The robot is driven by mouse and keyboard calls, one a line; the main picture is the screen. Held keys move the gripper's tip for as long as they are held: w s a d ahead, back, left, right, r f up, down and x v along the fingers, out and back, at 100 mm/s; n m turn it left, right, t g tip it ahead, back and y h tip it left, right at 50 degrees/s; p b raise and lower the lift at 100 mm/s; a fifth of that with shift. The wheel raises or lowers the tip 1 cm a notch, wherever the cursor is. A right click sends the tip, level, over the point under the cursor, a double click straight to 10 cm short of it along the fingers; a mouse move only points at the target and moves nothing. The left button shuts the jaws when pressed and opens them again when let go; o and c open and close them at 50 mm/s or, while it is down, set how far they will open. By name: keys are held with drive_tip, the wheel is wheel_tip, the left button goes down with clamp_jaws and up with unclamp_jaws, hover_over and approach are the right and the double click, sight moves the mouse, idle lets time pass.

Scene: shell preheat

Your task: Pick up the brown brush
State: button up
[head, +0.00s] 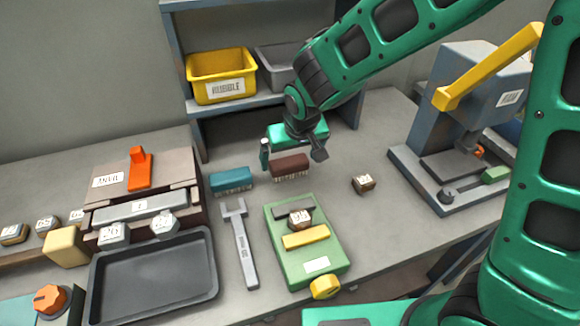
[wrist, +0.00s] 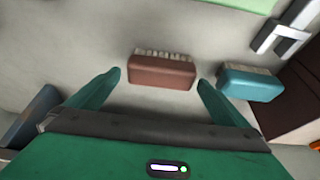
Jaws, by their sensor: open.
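The brown brush (head: 290,166) lies on the grey bench, bristles showing along its front edge in the head view. In the wrist view the brown brush (wrist: 162,72) sits just beyond and between my two fingertips, with its bristles facing away from me. My gripper (head: 292,153) is open over the brush's far side, one finger off each end. In the wrist view my gripper (wrist: 160,78) is open and empty, with a gap between each fingertip and the brush.
A teal brush (head: 231,181) lies close to the left and also shows in the wrist view (wrist: 250,82). A shelf with a yellow bin (head: 222,75) is behind.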

drive_tip(key=shift+x, duration=1.35)
drive_tip(key=c, duration=1)
drive_tip(key=shift+r, duration=0.1)
drive_tip(key=shift+r, duration=0.45)
drive_tip(key=r, duration=0.2)
drive_tip(key=a+r, duration=0.1)
drive_tip(key=shift+r, duration=0.4)
drive_tip(key=a+r, duration=0.2)
drive_tip(key=a, duration=0.1)
drive_tip(key=s+a+r, duration=0.1)
drive_tip(key=a+r, duration=0.1)
drive_tip(key=a, duration=0.2)
drive_tip(key=a+r, duration=0.2)
drive_tip(key=a, duration=0.1)
drive_tip(key=shift+s+a+r, duration=0.1)
drive_tip(key=shift+s+a, duration=0.1)
drive_tip(key=shift+a, duration=0.15)
